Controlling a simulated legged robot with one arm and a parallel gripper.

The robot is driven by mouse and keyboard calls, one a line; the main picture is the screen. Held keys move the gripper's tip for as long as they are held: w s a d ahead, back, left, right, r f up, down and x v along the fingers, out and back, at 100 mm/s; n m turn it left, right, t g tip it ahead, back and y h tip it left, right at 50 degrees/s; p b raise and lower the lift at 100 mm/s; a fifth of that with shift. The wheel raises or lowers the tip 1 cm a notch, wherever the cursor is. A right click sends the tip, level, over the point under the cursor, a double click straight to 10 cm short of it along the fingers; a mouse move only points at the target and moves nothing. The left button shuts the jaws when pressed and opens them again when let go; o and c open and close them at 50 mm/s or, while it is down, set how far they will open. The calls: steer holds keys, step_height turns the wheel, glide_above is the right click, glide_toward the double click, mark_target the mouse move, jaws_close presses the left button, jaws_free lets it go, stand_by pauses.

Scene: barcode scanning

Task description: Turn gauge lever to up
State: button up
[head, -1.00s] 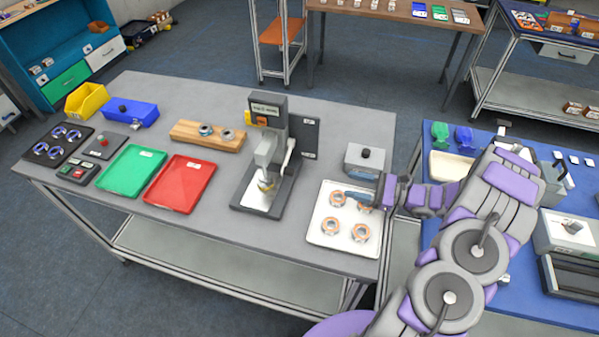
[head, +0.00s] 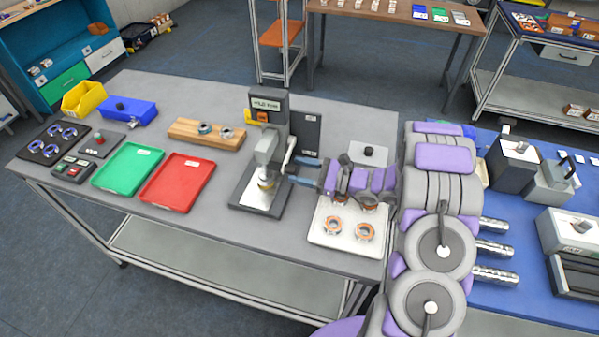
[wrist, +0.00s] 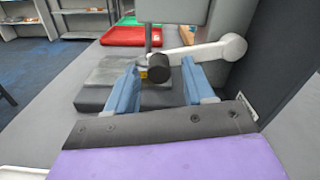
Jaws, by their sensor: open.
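The gauge (head: 268,150) is a grey upright press-like device on a dark base on the grey bench. Its pale lever (head: 289,154) is on its right side, pointing down toward the front in the head view. In the wrist view the lever arm (wrist: 203,51) runs from a round pivot at right to a dark cylindrical knob (wrist: 158,70) at its end. My gripper (head: 296,170) is open just right of the lever. In the wrist view its blue fingers (wrist: 160,83) stand either side of the knob, with gaps; whether either touches is unclear.
A white tray (head: 316,232) with copper-coloured rings lies below my wrist. Red (head: 178,183) and green (head: 128,170) trays and a wooden block (head: 206,135) lie left of the gauge. A dark panel (wrist: 285,75) stands close at right in the wrist view.

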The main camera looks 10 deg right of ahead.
steer(key=shift+w+a, duration=0.1)
steer(key=shift+a, duration=0.15)
steer(key=shift+c, duration=0.5)
jaws_close()
